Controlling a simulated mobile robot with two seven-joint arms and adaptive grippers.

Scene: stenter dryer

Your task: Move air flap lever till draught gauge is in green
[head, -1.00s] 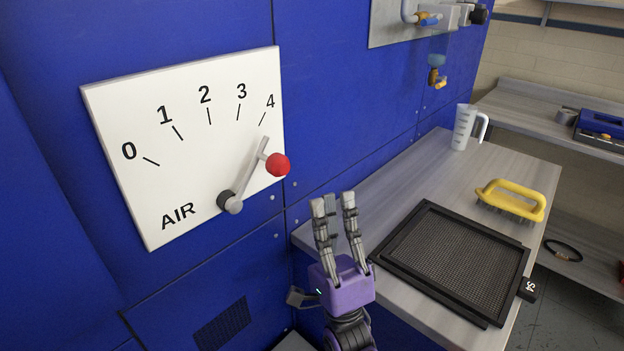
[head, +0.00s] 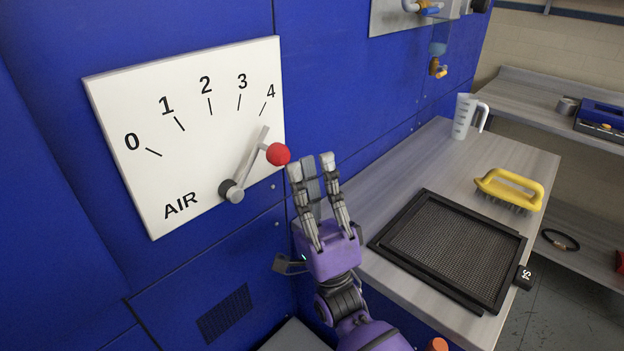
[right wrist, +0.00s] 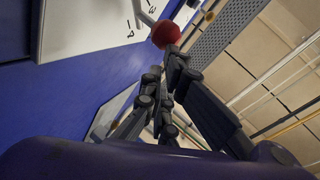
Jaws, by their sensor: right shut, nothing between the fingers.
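The air flap lever (head: 250,160) is a grey bar with a red ball knob (head: 278,154), pivoting at the bottom of the white AIR plate (head: 190,130). The lever points up and right, toward the 4 mark on the 0 to 4 scale. In the right wrist view the knob (right wrist: 165,34) is beyond the fingertips. My left gripper is not in view. No draught gauge can be made out.
A grey bench right of the blue panel holds a black mesh screen (head: 450,248), a yellow-handled brush (head: 510,190) and a measuring jug (head: 466,117). Valves (head: 437,68) hang on the panel above.

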